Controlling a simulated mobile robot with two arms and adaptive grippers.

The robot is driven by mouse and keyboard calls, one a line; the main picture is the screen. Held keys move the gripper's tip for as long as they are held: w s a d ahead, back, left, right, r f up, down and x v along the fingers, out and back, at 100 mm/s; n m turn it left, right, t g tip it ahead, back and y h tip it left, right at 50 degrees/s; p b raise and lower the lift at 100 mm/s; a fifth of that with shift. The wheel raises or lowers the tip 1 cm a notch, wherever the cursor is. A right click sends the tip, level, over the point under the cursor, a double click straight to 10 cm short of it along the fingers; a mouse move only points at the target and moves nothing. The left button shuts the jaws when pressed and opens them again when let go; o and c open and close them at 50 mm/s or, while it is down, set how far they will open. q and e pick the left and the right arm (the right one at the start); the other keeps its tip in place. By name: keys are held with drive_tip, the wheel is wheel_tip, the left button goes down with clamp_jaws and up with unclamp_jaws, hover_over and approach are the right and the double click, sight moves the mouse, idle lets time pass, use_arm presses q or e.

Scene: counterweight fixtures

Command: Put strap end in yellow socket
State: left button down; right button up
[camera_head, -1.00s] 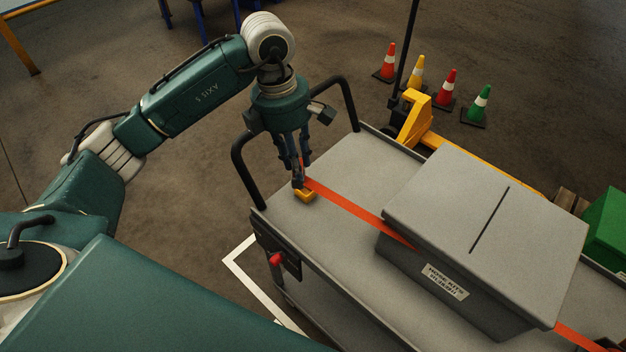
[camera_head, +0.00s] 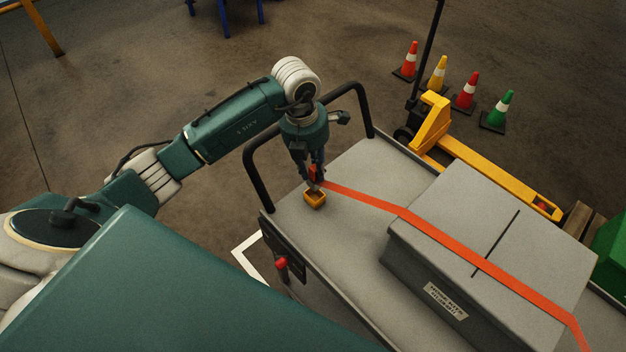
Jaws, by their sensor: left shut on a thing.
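An orange-red strap (camera_head: 455,246) runs from my left gripper across the cart top and over the lid of a grey box. Its near end is in my left gripper (camera_head: 315,184), which is shut on it, pointing down. The yellow socket (camera_head: 315,200) is a small square open-topped block on the cart top near its left end. The gripper tips and strap end are just above and behind the socket; whether they touch it cannot be told. My right gripper is not in view.
The grey box (camera_head: 440,300) with a slotted lid stands on the grey cart (camera_head: 345,225). Black handle rails (camera_head: 258,175) rise at the cart's left end, close to my left arm. A yellow pallet jack (camera_head: 490,175) and several cones stand behind.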

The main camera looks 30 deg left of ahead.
sight(313, 185)
use_arm(q)
wheel_tip(313, 185, down, 2)
drive_tip(key=shift+f, duration=0.1)
wheel_tip(313, 185, down, 4)
drive_tip(key=shift+f+p, duration=0.1)
drive_tip(key=shift+p, duration=0.55)
drive_tip(key=shift+f, duration=0.2)
drive_tip(key=shift+f, duration=0.2)
drive_tip(key=c, duration=1.5)
unclamp_jaws()
drive_tip(key=shift+o, duration=0.2)
drive_tip(key=shift+r, duration=0.2)
